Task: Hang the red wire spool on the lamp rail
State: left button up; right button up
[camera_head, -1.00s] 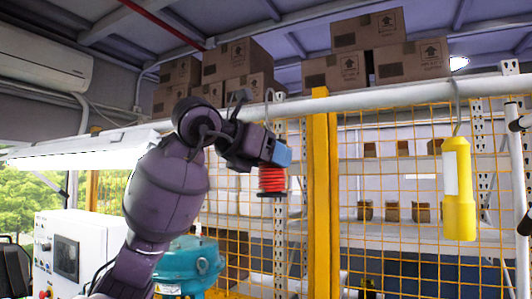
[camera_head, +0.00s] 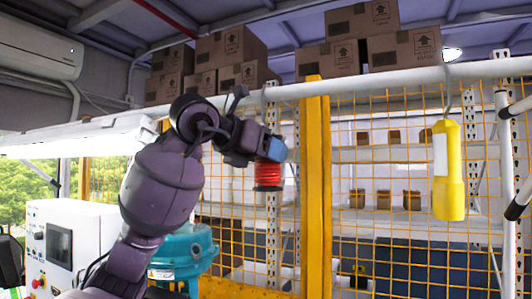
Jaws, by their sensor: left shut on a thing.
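The red wire spool (camera_head: 268,176) hangs upright just below my left gripper (camera_head: 272,150), in front of the yellow mesh fence. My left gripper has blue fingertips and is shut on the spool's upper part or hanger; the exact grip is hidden. A thin grey hook (camera_head: 266,92) shows at the lamp rail (camera_head: 385,88) directly above the gripper. I cannot tell whether it bears on the rail. The rail is a long pale pipe across the picture. A yellow lamp (camera_head: 448,175) hangs from it by a hook at the right. My right gripper is not in view.
A yellow post (camera_head: 315,190) stands close to the right of the spool. Cardboard boxes (camera_head: 358,50) sit above and behind the rail. A teal machine (camera_head: 185,255) and a white control cabinet (camera_head: 65,245) stand lower left. The rail between post and lamp is clear.

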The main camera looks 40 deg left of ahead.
pick_arm(q)
jog(key=o, duration=1.1)
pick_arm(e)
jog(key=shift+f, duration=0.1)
pick_arm(q)
jog(key=shift+s+a+r, duration=0.15)
jog(key=shift+s, duration=0.4)
jog(key=b+v, duration=0.2)
jog(key=v, duration=0.7)
jog(key=shift+s+r, duration=0.15)
jog(key=shift+s, duration=0.15)
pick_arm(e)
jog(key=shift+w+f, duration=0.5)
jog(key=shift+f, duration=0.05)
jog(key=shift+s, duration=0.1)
